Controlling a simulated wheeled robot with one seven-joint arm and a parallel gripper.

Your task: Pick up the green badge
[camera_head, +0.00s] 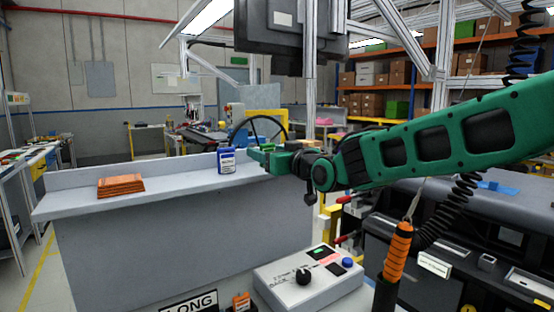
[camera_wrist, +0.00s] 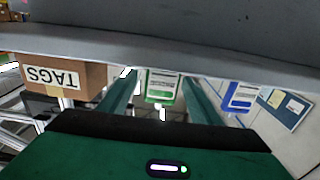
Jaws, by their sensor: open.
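My gripper (camera_head: 257,158) reaches left over the grey shelf, level with its top. In the wrist view its two green fingers (camera_wrist: 161,80) are apart, one on each side of the green badge (camera_wrist: 161,84). The badge is a white card with a green border; I cannot tell whether the fingers touch it. In the head view I cannot make out the green badge; my gripper seems to hide it. A blue badge (camera_head: 226,160) stands just left of my gripper on the shelf, and shows right of the fingers in the wrist view (camera_wrist: 240,97).
Orange packets (camera_head: 121,186) lie stacked on the left part of the shelf (camera_head: 180,183). A white control box (camera_head: 312,280) with a black knob is in front. A box marked TAGS (camera_wrist: 65,78) shows in the wrist view. The shelf between packets and blue badge is clear.

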